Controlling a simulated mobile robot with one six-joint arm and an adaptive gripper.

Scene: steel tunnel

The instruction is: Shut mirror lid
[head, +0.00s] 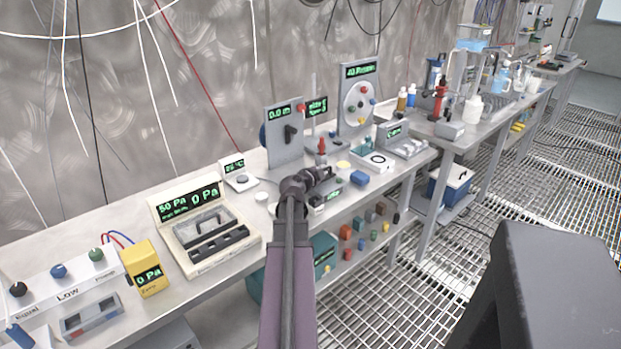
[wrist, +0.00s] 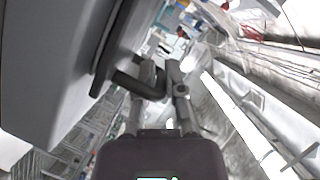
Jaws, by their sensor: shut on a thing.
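My gripper (head: 318,178) is over the middle of the long bench in the head view, at the end of my outstretched arm. In the wrist view my gripper (wrist: 160,75) is shut on a dark bent bar (wrist: 128,82), which passes between its fingers. A large grey panel (wrist: 65,55) with a dark edge lies close on the left of that view, beside the bar. In the head view the held bar is too small and too covered by my gripper to make out. I cannot tell for sure which part is the mirror lid.
Left of my arm are a cream case (head: 180,262) with a pressure display and a yellow meter (head: 147,268). Beyond my gripper stand a grey panel (head: 285,148) and a dial board (head: 357,100). A blue block (head: 359,178) lies to the right. The grated floor (head: 400,290) is open.

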